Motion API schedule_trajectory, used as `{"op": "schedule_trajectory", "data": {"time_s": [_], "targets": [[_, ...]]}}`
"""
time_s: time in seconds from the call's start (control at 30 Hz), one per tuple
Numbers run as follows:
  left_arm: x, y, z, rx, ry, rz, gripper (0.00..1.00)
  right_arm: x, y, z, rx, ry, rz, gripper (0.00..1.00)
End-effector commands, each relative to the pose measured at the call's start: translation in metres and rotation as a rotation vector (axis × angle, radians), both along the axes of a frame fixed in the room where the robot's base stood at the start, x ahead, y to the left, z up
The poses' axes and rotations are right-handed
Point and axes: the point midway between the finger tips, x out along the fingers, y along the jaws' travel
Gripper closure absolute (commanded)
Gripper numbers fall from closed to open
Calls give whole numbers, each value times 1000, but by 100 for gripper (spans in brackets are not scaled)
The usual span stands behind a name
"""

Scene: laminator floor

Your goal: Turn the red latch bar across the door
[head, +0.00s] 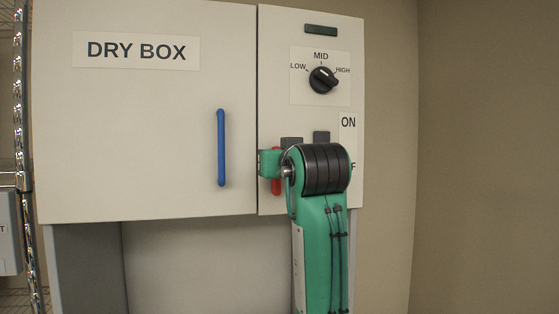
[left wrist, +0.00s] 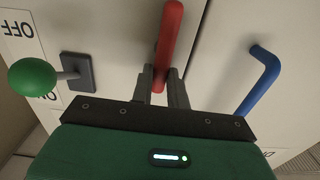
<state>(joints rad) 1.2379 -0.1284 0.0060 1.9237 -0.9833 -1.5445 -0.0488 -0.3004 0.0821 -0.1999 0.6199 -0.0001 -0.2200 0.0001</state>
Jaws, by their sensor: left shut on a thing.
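The red latch bar (head: 276,187) shows partly in the head view, upright on the control panel just right of the door seam; my left gripper hides its middle. In the left wrist view the red latch bar (left wrist: 171,40) runs roughly along the seam, on the panel side. My left gripper (left wrist: 160,80) is shut on it, one finger on each side. In the head view my left wrist covers the fingers. The white door (head: 150,130) is closed, with a blue handle (head: 221,147). My right gripper is not in view.
A black dial (head: 323,80) is above on the panel. A green ball lever (left wrist: 33,78) stands out beside my gripper in the left wrist view, near the ON/OFF label. A wire rack (head: 20,120) is at the left; the wall at right is bare.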

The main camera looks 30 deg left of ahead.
Motion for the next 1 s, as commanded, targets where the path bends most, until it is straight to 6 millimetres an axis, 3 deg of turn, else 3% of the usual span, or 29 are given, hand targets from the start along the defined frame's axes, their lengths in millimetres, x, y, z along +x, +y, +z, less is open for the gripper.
{"op": "schedule_trajectory", "data": {"time_s": [0.37, 1.0], "targets": [[3, -3, 0, 94, 108, -1, 100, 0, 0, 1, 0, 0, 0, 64], [13, -12, -5, 478, 557, -1, 100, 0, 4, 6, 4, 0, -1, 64]]}}
